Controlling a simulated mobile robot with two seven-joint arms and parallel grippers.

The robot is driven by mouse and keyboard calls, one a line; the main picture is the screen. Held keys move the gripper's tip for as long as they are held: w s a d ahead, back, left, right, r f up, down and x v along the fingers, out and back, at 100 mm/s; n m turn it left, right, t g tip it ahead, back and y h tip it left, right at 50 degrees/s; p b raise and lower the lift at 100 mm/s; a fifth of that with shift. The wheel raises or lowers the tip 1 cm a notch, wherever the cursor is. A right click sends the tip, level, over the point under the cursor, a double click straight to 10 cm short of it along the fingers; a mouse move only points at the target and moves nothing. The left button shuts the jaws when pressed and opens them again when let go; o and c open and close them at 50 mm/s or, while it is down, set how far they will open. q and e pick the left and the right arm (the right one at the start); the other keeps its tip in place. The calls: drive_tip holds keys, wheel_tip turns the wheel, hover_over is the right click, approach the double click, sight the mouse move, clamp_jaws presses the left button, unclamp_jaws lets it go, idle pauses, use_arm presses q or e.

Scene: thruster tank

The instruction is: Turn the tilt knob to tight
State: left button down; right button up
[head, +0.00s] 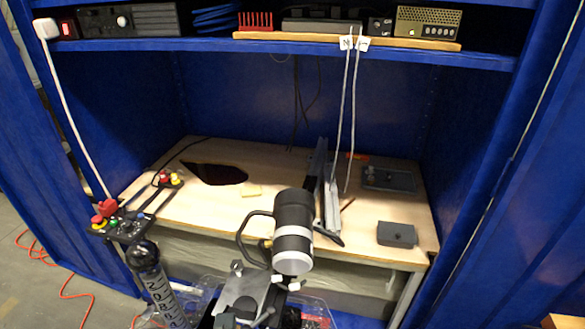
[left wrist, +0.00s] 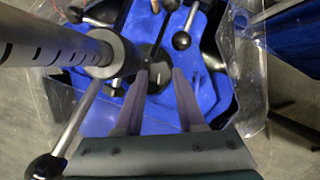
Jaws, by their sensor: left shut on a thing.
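The tilt knob (left wrist: 158,79) is dark, with a short white mark pointing about straight up the picture in the left wrist view. My left gripper (left wrist: 158,75) has one purple-grey finger on each side of it and is shut on it. The fingers and the housing hide part of the knob. In the head view I cannot clearly make out the knob or the left gripper's fingertips. My right gripper is not in view.
A grey marked tube (left wrist: 45,48) and ball-ended levers (left wrist: 181,41) stand close around the knob. Clear tank walls (left wrist: 252,50) surround the blue area. In the head view, a wooden bench (head: 210,205) and a small control box with red and green buttons (head: 118,222) lie beyond.

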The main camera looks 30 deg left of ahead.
use_arm(q)
drive_tip(key=shift+s+a+m+h+p, duration=0.1)
drive_tip(key=shift+m+h+p, duration=0.25)
drive_tip(key=shift+m, duration=0.85)
drive_tip(key=c, duration=0.5)
unclamp_jaws()
drive_tip(key=shift+t, duration=0.3)
drive_tip(key=shift+a, duration=0.1)
